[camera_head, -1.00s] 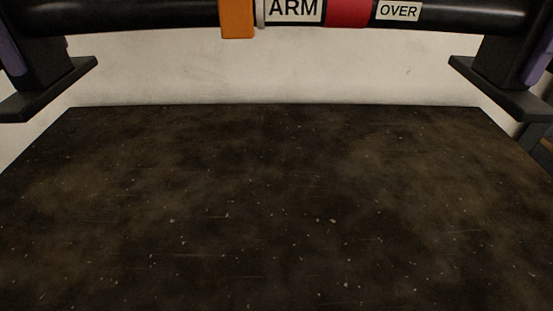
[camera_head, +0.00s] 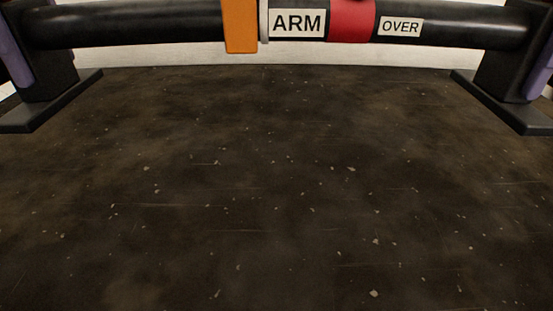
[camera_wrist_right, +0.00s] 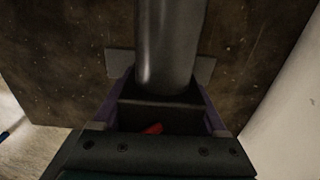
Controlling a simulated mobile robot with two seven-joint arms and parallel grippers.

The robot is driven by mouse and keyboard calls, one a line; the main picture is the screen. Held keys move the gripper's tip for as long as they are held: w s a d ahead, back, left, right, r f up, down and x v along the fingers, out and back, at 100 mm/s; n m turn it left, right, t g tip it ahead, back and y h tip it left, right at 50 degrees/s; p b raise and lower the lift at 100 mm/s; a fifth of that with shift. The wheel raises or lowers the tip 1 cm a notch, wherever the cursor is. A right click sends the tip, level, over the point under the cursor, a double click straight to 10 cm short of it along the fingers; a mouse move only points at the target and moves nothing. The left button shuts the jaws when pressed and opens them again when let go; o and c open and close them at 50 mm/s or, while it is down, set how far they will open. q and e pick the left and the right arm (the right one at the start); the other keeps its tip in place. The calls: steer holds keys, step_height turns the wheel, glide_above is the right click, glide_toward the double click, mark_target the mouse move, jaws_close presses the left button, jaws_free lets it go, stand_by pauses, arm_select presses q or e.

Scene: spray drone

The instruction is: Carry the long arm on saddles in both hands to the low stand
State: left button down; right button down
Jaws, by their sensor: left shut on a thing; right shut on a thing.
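The long arm (camera_head: 180,24) is a black tube across the top of the head view, with an orange clamp, a white ARM label, a red band and an OVER label. It sits on black saddles with flat feet, one at the left (camera_head: 52,85) and one at the right (camera_head: 500,75). My left gripper (camera_head: 14,50) shows as a purple finger against the left saddle and is shut on it. My right gripper (camera_wrist_right: 163,100) is shut on the right saddle, its purple fingers either side of the block. A dark, speckled flat top (camera_head: 270,200), likely the low stand, lies below.
The dark top is bare and clear apart from pale specks. A pale surface (camera_head: 150,55) shows beyond its far edge. In the right wrist view, pale floor (camera_wrist_right: 30,150) shows at lower left and a white surface (camera_wrist_right: 295,110) at right.

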mark_target(57, 86)
stand_by(0.3)
